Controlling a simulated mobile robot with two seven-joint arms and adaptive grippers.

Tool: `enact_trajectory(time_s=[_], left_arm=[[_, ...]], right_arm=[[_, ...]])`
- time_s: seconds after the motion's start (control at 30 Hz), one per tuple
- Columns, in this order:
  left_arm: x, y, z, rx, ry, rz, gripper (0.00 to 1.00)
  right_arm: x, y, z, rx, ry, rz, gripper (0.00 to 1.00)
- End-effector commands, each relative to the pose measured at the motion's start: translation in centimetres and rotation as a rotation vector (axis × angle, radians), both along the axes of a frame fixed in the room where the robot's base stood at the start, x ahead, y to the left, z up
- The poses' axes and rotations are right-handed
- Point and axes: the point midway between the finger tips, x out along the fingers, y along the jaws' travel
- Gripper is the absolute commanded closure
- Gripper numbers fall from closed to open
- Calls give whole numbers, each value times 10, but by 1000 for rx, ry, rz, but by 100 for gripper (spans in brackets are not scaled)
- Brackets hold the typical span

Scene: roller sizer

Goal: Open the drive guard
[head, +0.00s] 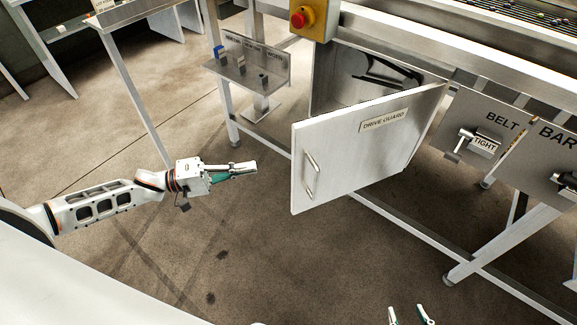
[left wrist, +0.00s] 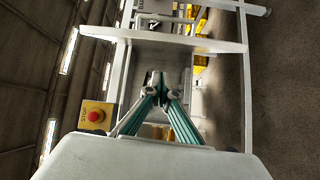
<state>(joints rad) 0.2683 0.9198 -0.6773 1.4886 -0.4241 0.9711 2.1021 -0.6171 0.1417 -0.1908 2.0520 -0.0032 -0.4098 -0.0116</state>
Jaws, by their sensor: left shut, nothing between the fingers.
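The drive guard (head: 350,160) is a pale metal door labelled DRIVE GUARD. In the head view it stands swung out from the machine frame, hinged at its right edge, with the dark drive opening (head: 335,75) showing behind it. Its bar handle (head: 311,175) is on the left part of the door. My left gripper (head: 254,168) is left of the handle, apart from it, shut and empty. Its closed fingers also show in the left wrist view (left wrist: 155,82). My right gripper (head: 408,316) shows only as two separated fingertips at the bottom edge, below the door.
A yellow box with a red stop button (head: 303,17) sits above the opening. A small metal shelf with pegs (head: 245,70) stands left of the door. Panels marked BELT (head: 482,130) and BAR are at right, above frame legs. The floor before the door is clear.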

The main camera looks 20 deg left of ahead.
Motion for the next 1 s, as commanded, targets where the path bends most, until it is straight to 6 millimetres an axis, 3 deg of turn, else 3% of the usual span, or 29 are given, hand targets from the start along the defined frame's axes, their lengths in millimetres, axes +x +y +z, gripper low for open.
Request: enact_trajectory(time_s=[0.1,0.27,0.8,1.0], left_arm=[[1,19,0,-14,82,-19,100],[5,18,2,-26,112,-25,100],[50,-68,2,-27,107,-24,100],[28,-85,3,-26,109,-24,100]], right_arm=[[0,-1,0,-3,-1,1,60],[2,-1,3,-2,-8,1,60],[-1,-1,-5,-3,2,1,60],[3,-1,1,-2,-8,1,60]])
